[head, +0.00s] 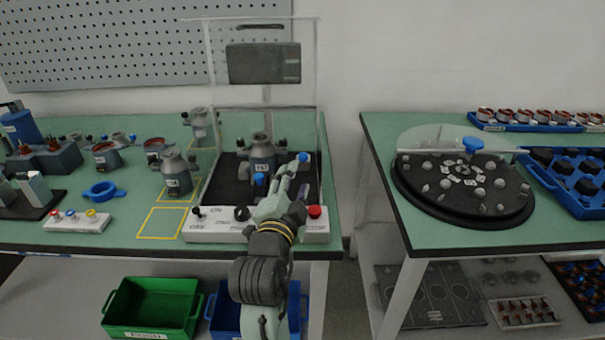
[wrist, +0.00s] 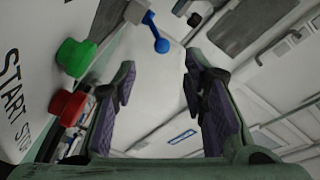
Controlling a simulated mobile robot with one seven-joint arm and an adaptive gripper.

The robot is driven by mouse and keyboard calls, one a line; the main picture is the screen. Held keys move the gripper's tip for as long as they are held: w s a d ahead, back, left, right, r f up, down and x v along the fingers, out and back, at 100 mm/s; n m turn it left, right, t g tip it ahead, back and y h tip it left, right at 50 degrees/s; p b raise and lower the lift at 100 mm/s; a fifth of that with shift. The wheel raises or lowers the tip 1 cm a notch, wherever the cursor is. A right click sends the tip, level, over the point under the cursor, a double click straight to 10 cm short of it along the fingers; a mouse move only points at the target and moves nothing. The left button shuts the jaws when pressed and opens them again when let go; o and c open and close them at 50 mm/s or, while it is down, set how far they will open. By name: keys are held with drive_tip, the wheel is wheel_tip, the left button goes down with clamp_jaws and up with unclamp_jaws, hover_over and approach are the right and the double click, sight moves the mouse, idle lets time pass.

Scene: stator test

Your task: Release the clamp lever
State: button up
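The clamp lever, a thin rod with a blue ball knob (wrist: 162,46), shows in the wrist view just beyond my fingertips and between them in the picture. In the head view a blue knob (head: 303,157), which seems to be the same one, stands at the right of the test station. My gripper (wrist: 159,78) is open, its purple-padded fingers apart with nothing between them. In the head view my gripper (head: 287,185) reaches over the station's front panel. It hides part of the station floor. A grey motor housing (head: 262,155) stands upright inside the station.
The station has a transparent guard frame and a white front panel (head: 210,232) with a red button (head: 315,212). Green (wrist: 75,57) and red (wrist: 67,107) buttons show at left in the wrist view. More housings (head: 177,175) stand left. A round turntable (head: 462,188) is on the right table.

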sight(302, 159)
drive_tip(key=shift+w+f+b, duration=0.2)
drive_tip(key=shift+w+b, duration=0.1)
drive_tip(key=shift+b, duration=0.9)
drive_tip(key=p+x, duration=0.1)
drive_tip(key=x, duration=0.1)
drive_tip(key=p+x, duration=0.1)
drive_tip(key=x, duration=0.1)
drive_tip(key=p+x, duration=0.1)
drive_tip(key=x, duration=0.2)
drive_tip(key=shift+w+r, duration=0.1)
drive_tip(key=shift+r, duration=0.3)
drive_tip(key=shift+w+f, duration=0.1)
drive_tip(key=shift+w, duration=0.35)
clamp_jaws()
